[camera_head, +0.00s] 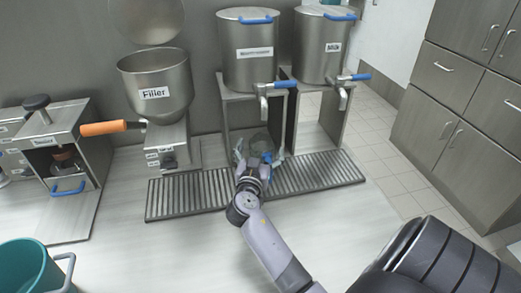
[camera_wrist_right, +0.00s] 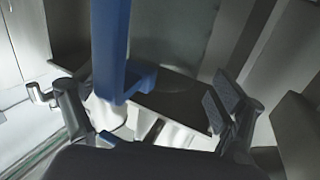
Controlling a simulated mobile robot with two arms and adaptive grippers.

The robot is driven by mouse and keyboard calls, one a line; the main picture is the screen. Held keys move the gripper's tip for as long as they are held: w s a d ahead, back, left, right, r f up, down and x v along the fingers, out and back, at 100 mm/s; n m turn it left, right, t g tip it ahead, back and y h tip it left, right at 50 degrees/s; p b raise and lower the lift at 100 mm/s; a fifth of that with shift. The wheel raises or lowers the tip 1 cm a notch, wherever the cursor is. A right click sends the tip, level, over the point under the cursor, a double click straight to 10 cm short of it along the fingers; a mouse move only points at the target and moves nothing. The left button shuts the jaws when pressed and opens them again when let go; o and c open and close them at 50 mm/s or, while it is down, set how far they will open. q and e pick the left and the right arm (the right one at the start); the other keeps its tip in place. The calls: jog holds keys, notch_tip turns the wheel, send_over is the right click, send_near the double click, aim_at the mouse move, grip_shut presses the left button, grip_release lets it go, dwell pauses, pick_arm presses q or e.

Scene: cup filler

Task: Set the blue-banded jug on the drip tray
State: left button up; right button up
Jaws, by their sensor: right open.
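A clear, greyish jug (camera_head: 257,142) stands under the tap of the left dispenser, at the back part of the slotted drip tray (camera_head: 187,194). A small blue part shows on its near side; I cannot tell band from handle. My right gripper (camera_head: 259,158) is open at the jug's near side, its fingers to either side of it. In the right wrist view the open fingers (camera_wrist_right: 150,105) frame a blue bar (camera_wrist_right: 110,45) with a short bracket. Whether the jug's base rests fully on the tray is hidden by my gripper. My left gripper is not in view.
Two steel dispensers stand behind the tray, the right one labelled Milk (camera_head: 325,48), with blue-handled taps above the gripper. A Filler hopper (camera_head: 155,85) with an orange handle is to the left. A teal bucket (camera_head: 25,268) is at the front left.

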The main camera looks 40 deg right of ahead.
jog(key=b+v, duration=0.3)
jog(key=v, duration=0.9)
jog(key=shift+b, duration=0.4)
jog(key=shift+r, duration=0.1)
